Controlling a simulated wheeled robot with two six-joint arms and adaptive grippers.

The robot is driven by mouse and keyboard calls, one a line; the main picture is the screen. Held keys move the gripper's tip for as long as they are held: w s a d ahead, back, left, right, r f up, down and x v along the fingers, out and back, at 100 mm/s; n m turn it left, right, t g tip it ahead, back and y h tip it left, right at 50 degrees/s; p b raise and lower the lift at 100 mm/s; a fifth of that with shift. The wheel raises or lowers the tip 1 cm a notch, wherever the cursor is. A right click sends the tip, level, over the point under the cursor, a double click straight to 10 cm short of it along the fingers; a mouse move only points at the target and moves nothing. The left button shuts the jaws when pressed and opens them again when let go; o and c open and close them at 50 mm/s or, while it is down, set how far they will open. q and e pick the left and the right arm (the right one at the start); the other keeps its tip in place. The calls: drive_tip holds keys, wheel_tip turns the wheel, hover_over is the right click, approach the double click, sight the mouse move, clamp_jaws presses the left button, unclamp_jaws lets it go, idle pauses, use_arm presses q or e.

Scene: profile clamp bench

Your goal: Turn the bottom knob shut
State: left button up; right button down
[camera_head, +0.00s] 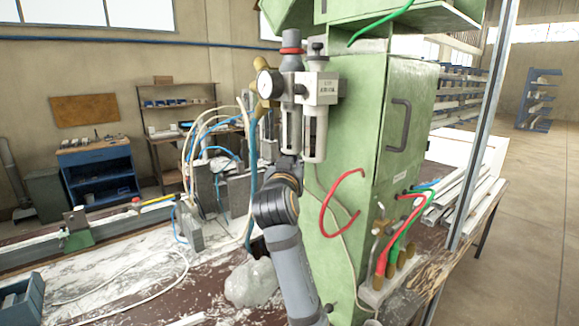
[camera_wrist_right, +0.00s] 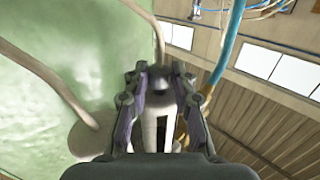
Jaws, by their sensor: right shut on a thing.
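The air filter and regulator unit (camera_head: 318,88) is fixed to the side of the green cabinet, with two clear-sided bowls below it. My right arm reaches up from below, and my right gripper (camera_head: 289,163) is at the lower end of the left bowl (camera_head: 290,128). In the right wrist view my right gripper (camera_wrist_right: 160,84) is shut, its two fingers on either side of a dark, rounded piece (camera_wrist_right: 160,90), which looks like the bottom knob. The head view hides this knob behind my wrist, so its turn position cannot be told. My left gripper is not in view.
The green cabinet (camera_head: 345,140) stands close on the right. Blue and white hoses (camera_head: 245,125) hang just left of my arm. A pressure gauge (camera_head: 268,84) sits above left. A crumpled clear bag (camera_head: 250,284) lies on the bench below.

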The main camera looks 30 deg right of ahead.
drive_tip(key=shift+f, duration=0.2)
drive_tip(key=c, duration=1.5)
unclamp_jaws()
drive_tip(key=o, duration=0.4)
drive_tip(key=shift+w+d, duration=0.15)
drive_tip(key=shift+r, duration=0.1)
